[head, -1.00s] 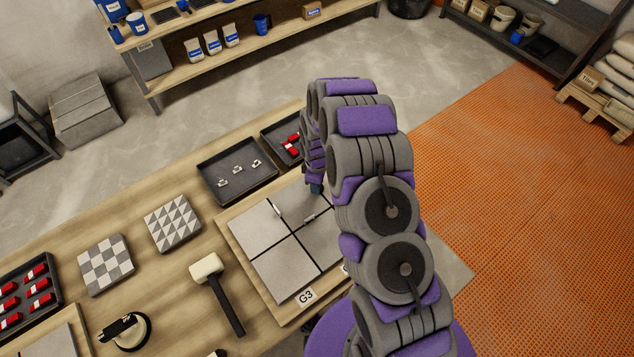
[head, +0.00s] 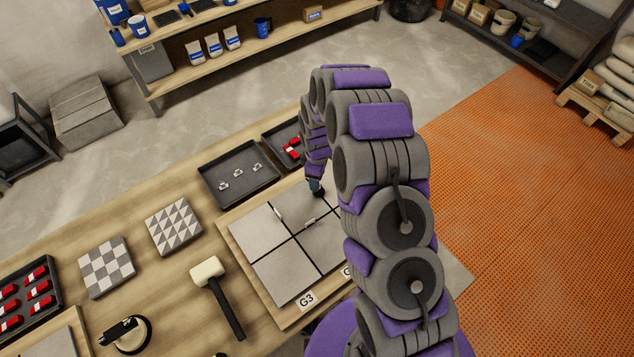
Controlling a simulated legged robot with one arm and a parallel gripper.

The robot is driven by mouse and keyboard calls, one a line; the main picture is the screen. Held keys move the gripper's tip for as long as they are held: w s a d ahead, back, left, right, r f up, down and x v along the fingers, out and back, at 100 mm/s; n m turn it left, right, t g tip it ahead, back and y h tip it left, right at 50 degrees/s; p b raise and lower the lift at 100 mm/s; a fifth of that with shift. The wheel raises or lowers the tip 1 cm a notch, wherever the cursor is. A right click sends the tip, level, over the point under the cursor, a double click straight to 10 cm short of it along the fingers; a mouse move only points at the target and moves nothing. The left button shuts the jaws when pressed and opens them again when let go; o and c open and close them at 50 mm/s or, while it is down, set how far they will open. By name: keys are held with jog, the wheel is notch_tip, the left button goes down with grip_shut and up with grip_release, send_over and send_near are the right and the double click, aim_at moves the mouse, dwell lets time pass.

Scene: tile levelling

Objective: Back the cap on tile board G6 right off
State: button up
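A tile board (head: 262,262) with grey tiles and dark joints lies on the table; its front label (head: 306,300) reads G3. A second label (head: 347,271) to its right is mostly hidden by my arm, so I cannot read it as G6. Two small pale clips stand in the joints, one at the upper left (head: 278,212) and one nearer the middle (head: 310,222). My gripper (head: 317,191) is low over the far right part of the tiles. It is small and partly hidden; its fingers and any cap at it cannot be made out.
Behind the board are a dark tray with small clips (head: 212,186) and a tray with red pieces (head: 272,135). A mallet (head: 230,308), patterned tiles (head: 106,285) (head: 158,242), a suction lifter (head: 133,340) and a red-piece tray (head: 58,301) lie left. My arm covers the right side.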

notch_tip(320, 180, up, 11)
jog(key=shift+r, duration=0.2)
dwell(0.6)
jog(key=s+d+r+m+b, duration=0.1)
jog(key=s+d+r+m, duration=0.3)
jog(key=s+r, duration=0.4)
jog(key=s+d+r+m+b, duration=0.1)
jog(key=s+d+r+m, duration=0.2)
jog(key=s+r, duration=0.5)
jog(key=s+d+m+g+b, duration=0.1)
jog(key=s+d+m, duration=0.1)
jog(key=s, duration=0.9)
jog(key=s+d+m+b, duration=0.1)
jog(key=s+m, duration=0.4)
jog(key=s, duration=0.6)
jog(key=shift+d+g+b, duration=0.35)
jog(key=shift+d+g, duration=0.05)
jog(key=shift+d, duration=0.35)
jog(key=shift+s+f, duration=0.1)
